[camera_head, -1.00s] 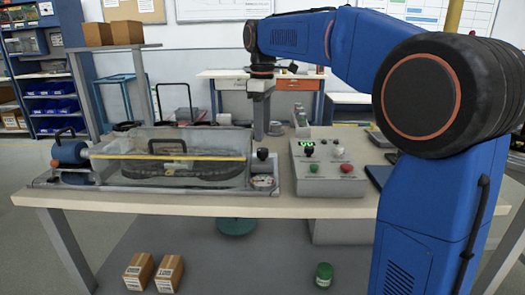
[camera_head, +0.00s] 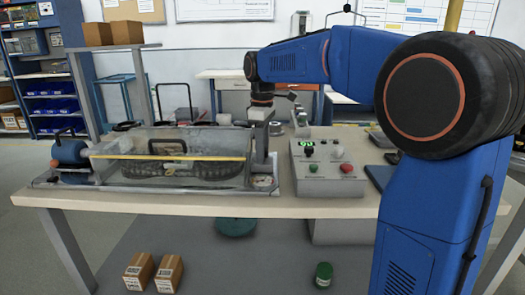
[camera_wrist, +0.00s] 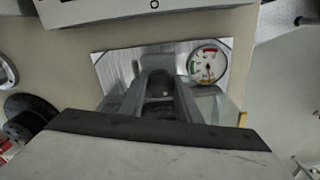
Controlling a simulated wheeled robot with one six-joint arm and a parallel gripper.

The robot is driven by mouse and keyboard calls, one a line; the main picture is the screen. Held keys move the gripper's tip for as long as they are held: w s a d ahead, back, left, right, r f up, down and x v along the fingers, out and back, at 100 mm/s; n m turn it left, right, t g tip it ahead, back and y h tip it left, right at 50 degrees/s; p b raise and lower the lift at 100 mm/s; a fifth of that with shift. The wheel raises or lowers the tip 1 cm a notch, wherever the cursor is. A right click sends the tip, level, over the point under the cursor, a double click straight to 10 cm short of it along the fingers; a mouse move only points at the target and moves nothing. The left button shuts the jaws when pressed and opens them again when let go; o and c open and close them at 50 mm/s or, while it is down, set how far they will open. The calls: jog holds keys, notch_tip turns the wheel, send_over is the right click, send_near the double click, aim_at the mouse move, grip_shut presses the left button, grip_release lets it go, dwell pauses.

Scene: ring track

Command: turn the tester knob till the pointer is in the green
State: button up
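The tester knob (camera_wrist: 160,86) is a dark round knob on the tester's plate. In the wrist view it sits between the two fingers of my gripper (camera_wrist: 161,82), which stand apart on either side; I see no clear grip. In the head view my gripper (camera_head: 262,170) points straight down at the tester's right end and hides the knob. The round white gauge (camera_wrist: 207,62) is right of the knob in the wrist view, with red, green and yellow bands. Its pointer is too small to read surely. The gauge also shows small in the head view (camera_head: 263,182).
The tester's clear-walled tank (camera_head: 120,165) with a yellow bar stands left of my gripper. A grey control box (camera_head: 325,178) with a green display and several buttons is close on the right. The bench front edge (camera_head: 200,207) is nearby.

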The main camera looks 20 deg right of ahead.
jog(key=c, duration=0.4)
jog(key=m, duration=1)
jog(key=shift+m, duration=2)
jog(key=o, duration=1.1)
